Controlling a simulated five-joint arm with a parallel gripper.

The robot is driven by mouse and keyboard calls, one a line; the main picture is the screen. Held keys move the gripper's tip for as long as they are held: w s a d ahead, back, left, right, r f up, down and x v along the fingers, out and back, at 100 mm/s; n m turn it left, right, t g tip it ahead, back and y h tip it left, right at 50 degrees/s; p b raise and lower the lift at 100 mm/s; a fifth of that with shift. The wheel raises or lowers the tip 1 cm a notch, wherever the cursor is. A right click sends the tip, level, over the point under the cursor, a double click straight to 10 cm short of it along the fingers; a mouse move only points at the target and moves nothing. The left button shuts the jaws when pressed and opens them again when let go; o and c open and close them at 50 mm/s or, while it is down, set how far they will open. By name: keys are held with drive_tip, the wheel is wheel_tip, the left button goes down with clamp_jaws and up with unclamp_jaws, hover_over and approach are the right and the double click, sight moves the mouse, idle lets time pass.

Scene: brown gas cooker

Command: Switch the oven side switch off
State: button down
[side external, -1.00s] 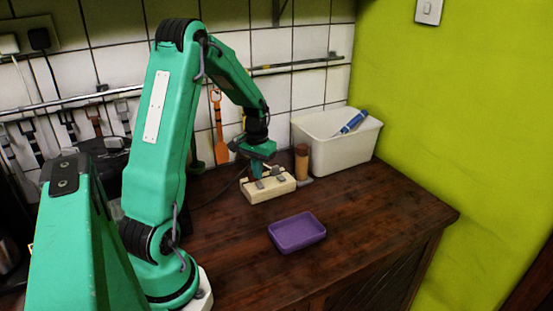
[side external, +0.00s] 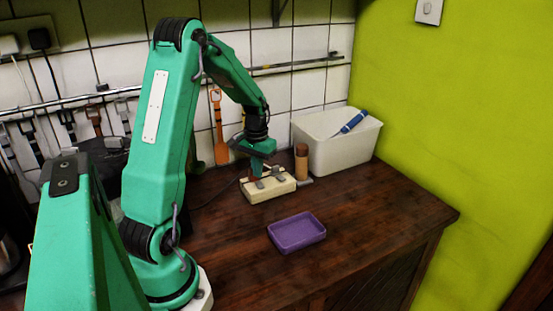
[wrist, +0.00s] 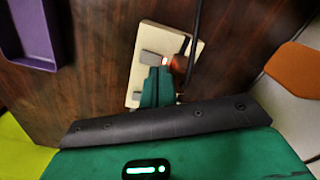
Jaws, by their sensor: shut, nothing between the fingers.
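The switch box (side external: 264,190) is cream, with grey switches on top, and sits on the wooden counter near the tiled wall. In the wrist view the box (wrist: 134,87) shows one larger grey switch (wrist: 152,58) beyond my fingertips and a smaller grey one (wrist: 137,96) beside them. A reddish-brown part (wrist: 179,64) is at the box's edge. My gripper (side external: 256,171) points down over the box, shut and empty. It also shows in the wrist view (wrist: 157,80), covering part of the box top. I cannot tell whether the fingertips touch a switch, or the switch positions.
A brown cylinder (side external: 301,162) stands just right of the box. A white bin (side external: 335,155) with a blue item (side external: 353,122) is behind it. A purple tray (side external: 297,233) lies in front. A dark cable (wrist: 196,25) runs beside the box. Counter to the right is clear.

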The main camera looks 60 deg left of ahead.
sight(258, 182)
drive_tip(key=shift+r, duration=2.85)
drive_tip(key=s+d+r+m+t+y, duration=0.1)
drive_tip(key=d+r, duration=0.4)
drive_tip(key=d, duration=0.2)
drive_tip(key=s+d+r+m+t, duration=0.15)
drive_tip(key=d+r, duration=0.25)
drive_tip(key=d, duration=0.4)
drive_tip(key=s+d+r+m+t+h, duration=0.1)
drive_tip(key=s+d+r+m+t, duration=0.2)
drive_tip(key=s+d, duration=0.5)
drive_tip(key=shift+s+d, duration=0.15)
drive_tip(key=shift+d, duration=1.75)
